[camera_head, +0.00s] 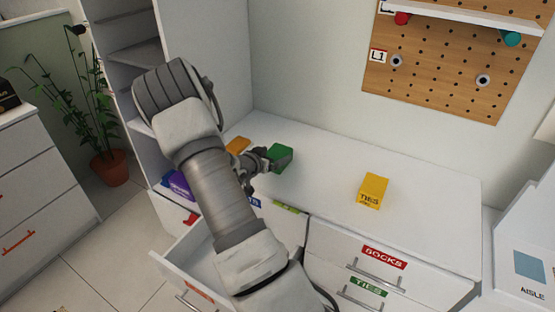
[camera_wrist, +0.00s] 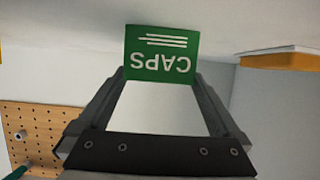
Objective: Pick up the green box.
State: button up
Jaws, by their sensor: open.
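The green box (camera_head: 281,155) stands on the white top of the drawer unit, toward its back left. In the wrist view the green box (camera_wrist: 161,55) shows white lettering, CAPS, upside down, straight ahead of the fingers. My gripper (camera_head: 262,163) is low over the top, just left of the box. In the wrist view my gripper (camera_wrist: 160,80) is open, one finger toward each side of the box's lettered face. I cannot tell whether the fingertips touch the box or reach past its face. My arm hides part of the top.
An orange box (camera_head: 237,146) is close behind my gripper, left of the green box. A yellow TIES box (camera_head: 373,190) stands further right, with clear surface between. A drawer (camera_head: 178,258) is open at the lower left. A pegboard (camera_head: 450,60) hangs behind.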

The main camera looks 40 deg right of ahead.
aim_at(278, 152)
jog(key=x, duration=0.4)
jog(key=shift+d+r, duration=0.1)
jog(key=shift+d, duration=0.3)
jog(key=shift+c, duration=0.2)
jog(key=c, duration=1.2)
